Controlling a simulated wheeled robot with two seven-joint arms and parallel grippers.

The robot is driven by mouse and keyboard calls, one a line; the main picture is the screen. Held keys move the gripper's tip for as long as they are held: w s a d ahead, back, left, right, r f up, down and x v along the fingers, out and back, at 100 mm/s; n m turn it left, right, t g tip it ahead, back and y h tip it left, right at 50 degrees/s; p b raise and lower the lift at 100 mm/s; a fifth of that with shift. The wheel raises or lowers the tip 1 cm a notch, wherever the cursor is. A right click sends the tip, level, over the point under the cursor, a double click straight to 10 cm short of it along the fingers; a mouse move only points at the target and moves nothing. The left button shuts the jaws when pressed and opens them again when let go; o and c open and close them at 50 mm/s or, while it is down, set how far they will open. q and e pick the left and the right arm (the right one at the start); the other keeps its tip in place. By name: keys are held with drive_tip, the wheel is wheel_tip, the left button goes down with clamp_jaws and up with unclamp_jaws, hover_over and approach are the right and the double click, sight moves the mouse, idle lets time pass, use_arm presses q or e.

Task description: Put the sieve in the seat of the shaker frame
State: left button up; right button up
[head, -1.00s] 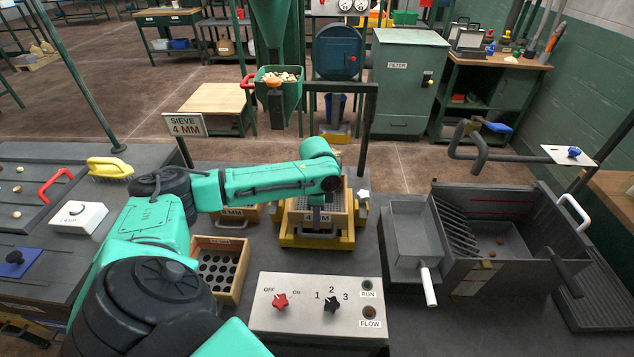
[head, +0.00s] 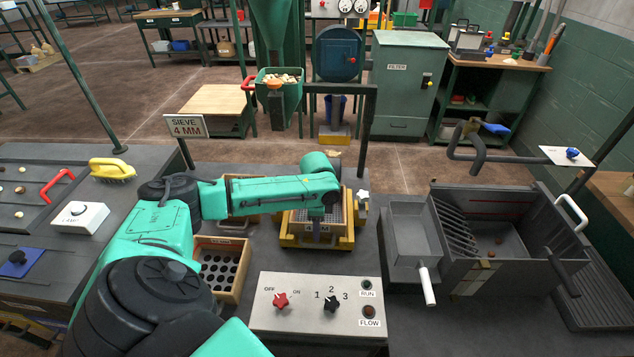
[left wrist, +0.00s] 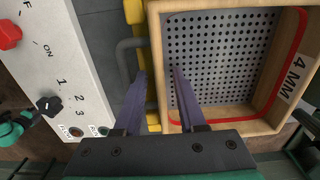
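The sieve (left wrist: 222,58) is a square wooden tray with a perforated metal floor, a red line inside and a "4 MM" label. In the head view the sieve (head: 335,212) sits in the yellow shaker frame (head: 292,240), level as far as I can see; my arm hides part of it. I cannot tell how deep it sits. The yellow frame (left wrist: 133,12) also shows beside the sieve in the left wrist view. My left gripper (left wrist: 160,72) is open, one finger on each side of the sieve's wooden wall, with small gaps visible. My right gripper is out of view.
A control panel (head: 318,305) with knobs stands in front of the frame. A wooden box with round holes (head: 238,290) is at left, and another wooden tray lies partly behind my arm. A hopper (head: 279,95) hangs behind.

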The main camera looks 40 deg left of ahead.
use_arm(q)
wheel_tip(320, 180, up, 11)
drive_tip(key=shift+r+b, duration=0.1)
drive_tip(key=shift+b, duration=0.7)
drive_tip(key=shift+r, duration=0.2)
